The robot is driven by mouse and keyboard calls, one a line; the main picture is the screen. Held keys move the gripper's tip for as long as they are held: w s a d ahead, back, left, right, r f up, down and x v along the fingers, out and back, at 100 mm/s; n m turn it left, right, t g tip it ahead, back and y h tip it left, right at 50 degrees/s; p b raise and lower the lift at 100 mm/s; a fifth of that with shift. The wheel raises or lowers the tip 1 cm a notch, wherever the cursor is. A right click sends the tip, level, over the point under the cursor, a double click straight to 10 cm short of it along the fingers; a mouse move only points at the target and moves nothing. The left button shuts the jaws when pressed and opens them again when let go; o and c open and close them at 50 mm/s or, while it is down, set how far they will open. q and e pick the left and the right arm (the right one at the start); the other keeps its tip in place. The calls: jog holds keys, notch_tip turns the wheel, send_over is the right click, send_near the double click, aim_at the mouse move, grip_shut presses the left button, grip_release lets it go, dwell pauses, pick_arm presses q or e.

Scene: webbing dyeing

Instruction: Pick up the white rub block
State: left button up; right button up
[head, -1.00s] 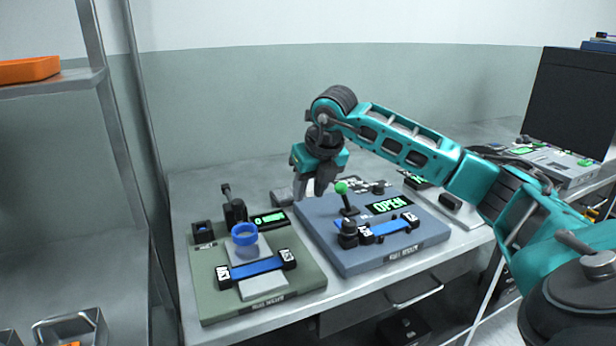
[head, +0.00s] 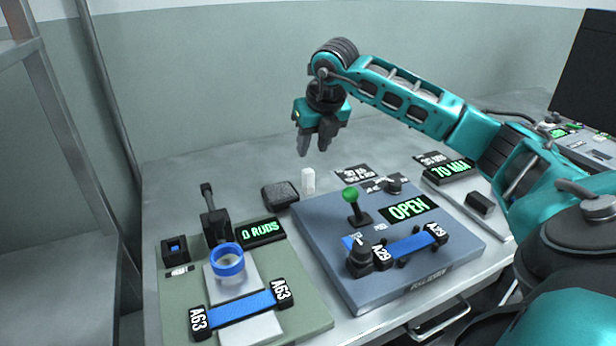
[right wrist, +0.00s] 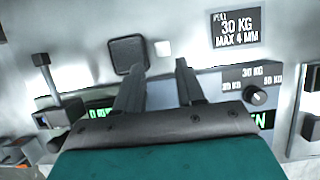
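The white rub block (head: 308,181) is a small upright block on the table, behind the gap between the green and blue devices. It also shows in the right wrist view (right wrist: 163,48), between and just beyond my fingertips. My right gripper (head: 314,147) points down above the block, apart from it. Its two dark fingers (right wrist: 160,62) are spread with nothing between them. My left gripper is not in view.
A dark pad (head: 280,196) lies just left of the block. The green device (head: 300,325) carries a blue ring (head: 228,261) and a lever (head: 213,215). The blue device (head: 350,290) has a green-knobbed lever (head: 351,195) and an OPEN display (head: 407,208). Table behind is clear.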

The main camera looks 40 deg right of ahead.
aim_at(308, 171)
jog(key=x, duration=0.6)
jog(key=shift+s, duration=0.15)
jog(key=x, duration=0.6)
jog(key=shift+s+f, duration=0.1)
jog(key=shift+s, duration=0.2)
jog(key=shift+c, duration=0.3)
jog(key=c, duration=0.6)
grip_shut()
